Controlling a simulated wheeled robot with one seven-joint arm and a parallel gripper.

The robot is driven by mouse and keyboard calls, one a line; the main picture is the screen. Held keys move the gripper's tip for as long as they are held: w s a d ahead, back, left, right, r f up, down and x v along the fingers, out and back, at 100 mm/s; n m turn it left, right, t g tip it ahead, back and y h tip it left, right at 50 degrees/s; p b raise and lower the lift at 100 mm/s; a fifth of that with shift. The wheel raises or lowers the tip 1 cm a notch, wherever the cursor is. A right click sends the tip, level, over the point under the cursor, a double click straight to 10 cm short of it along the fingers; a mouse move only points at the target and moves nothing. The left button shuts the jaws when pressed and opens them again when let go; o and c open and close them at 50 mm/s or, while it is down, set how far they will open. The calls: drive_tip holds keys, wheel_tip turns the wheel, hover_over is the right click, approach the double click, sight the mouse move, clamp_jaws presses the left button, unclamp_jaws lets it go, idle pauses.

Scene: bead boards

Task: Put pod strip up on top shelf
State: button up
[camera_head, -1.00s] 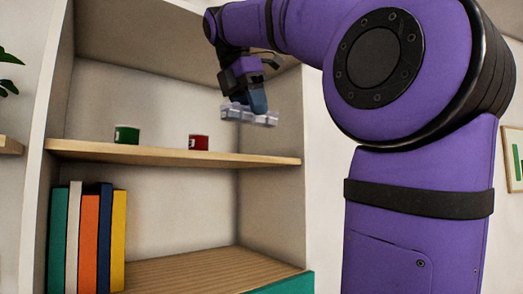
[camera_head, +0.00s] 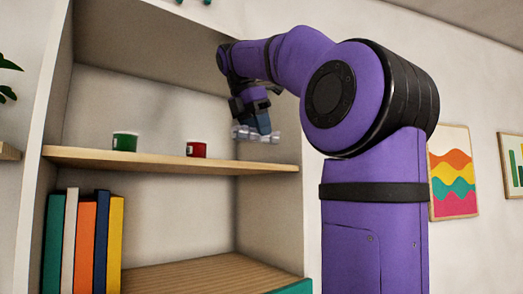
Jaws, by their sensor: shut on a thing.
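My gripper (camera_head: 262,121) is shut on the pod strip (camera_head: 254,134), a pale, lumpy strip held roughly level. The strip is in the right part of the shelf unit's upper compartment, above the wooden top shelf (camera_head: 160,159) in the picture. I cannot tell whether it touches the shelf or how far in it is. A green tin (camera_head: 125,142) and a red tin (camera_head: 196,150) stand on that shelf to the left of the strip.
Several upright books (camera_head: 84,240) fill the left of the lower compartment. The lower board (camera_head: 190,275) is bare to their right. The unit's right side wall (camera_head: 272,210) stands close to my gripper. Shelf room shows between the two tins.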

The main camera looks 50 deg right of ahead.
drive_tip(key=w+d, duration=0.1)
drive_tip(key=d, duration=0.1)
drive_tip(key=w+d, duration=0.1)
drive_tip(key=d, duration=0.1)
drive_tip(key=w+d, duration=0.1)
drive_tip(key=shift+d+f, duration=0.3)
drive_tip(key=shift+d, duration=0.1)
drive_tip(key=shift+f, duration=1.75)
drive_tip(key=shift+f, duration=0.1)
drive_tip(key=o, duration=1)
drive_tip(key=shift+o, duration=0.2)
